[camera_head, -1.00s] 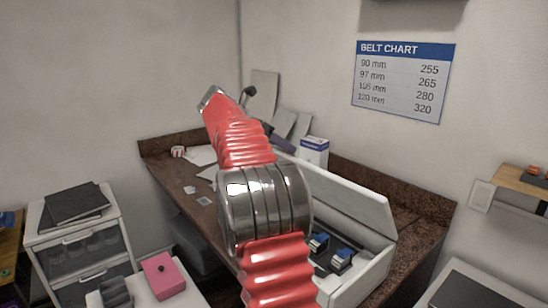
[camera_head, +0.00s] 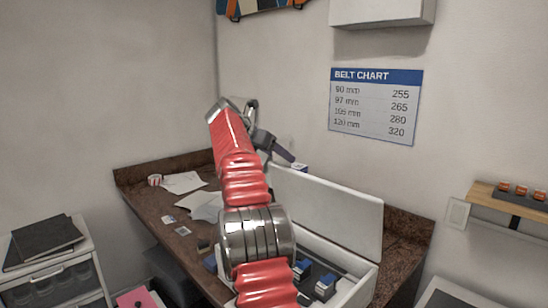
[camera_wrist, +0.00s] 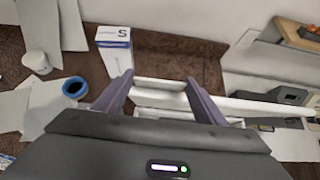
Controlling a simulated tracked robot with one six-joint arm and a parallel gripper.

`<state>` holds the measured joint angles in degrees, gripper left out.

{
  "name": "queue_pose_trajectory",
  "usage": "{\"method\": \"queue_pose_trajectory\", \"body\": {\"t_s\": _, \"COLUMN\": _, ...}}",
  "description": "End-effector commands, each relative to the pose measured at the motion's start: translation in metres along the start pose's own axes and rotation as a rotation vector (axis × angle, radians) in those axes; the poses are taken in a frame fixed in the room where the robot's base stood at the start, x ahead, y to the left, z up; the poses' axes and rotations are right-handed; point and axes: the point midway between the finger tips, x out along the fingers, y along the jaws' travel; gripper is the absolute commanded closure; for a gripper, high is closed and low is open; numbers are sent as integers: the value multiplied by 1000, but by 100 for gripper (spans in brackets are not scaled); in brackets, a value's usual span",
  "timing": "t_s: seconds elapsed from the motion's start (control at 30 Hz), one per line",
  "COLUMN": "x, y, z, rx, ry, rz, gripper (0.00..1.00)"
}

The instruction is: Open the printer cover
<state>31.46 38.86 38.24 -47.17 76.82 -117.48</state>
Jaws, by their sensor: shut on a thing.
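The printer (camera_head: 362,289) is a long white box on the brown worktop, with several blue-and-black cartridges (camera_head: 325,285) showing inside. Its white cover (camera_head: 335,212) stands raised along the back, nearly upright. My gripper (camera_head: 292,160) is at the upper left end of the cover, partly hidden behind my red arm. In the wrist view my gripper's two purple-grey fingers (camera_wrist: 162,90) reach forward, with the cover's white edge (camera_wrist: 160,85) between them. The gripper is shut on the cover. My arm hides the left part of the printer.
A white-and-blue carton (camera_wrist: 115,50) stands on the worktop (camera_head: 140,187) behind the cover. A wooden shelf (camera_head: 510,200) is on the right wall, below a belt chart (camera_head: 375,105).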

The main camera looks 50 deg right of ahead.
Motion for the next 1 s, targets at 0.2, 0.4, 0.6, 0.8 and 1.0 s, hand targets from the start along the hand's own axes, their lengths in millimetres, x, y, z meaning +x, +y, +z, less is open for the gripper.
{"method": "queue_pose_trajectory", "body": {"t_s": 0.2, "x": -5, "y": -1, "z": 7, "rx": 6, "ry": -13, "rz": 6, "gripper": 76}}
{"method": "queue_pose_trajectory", "body": {"t_s": 0.4, "x": -5, "y": 0, "z": 6, "rx": 6, "ry": -11, "rz": 6, "gripper": 27}}
{"method": "queue_pose_trajectory", "body": {"t_s": 0.6, "x": -3, "y": 0, "z": 3, "rx": 3, "ry": -7, "rz": 5, "gripper": 16}}
{"method": "queue_pose_trajectory", "body": {"t_s": 0.8, "x": -3, "y": 1, "z": 2, "rx": 2, "ry": -5, "rz": 5, "gripper": 16}}
{"method": "queue_pose_trajectory", "body": {"t_s": 1.0, "x": -13, "y": 1, "z": 2, "rx": 2, "ry": -4, "rz": 6, "gripper": 16}}
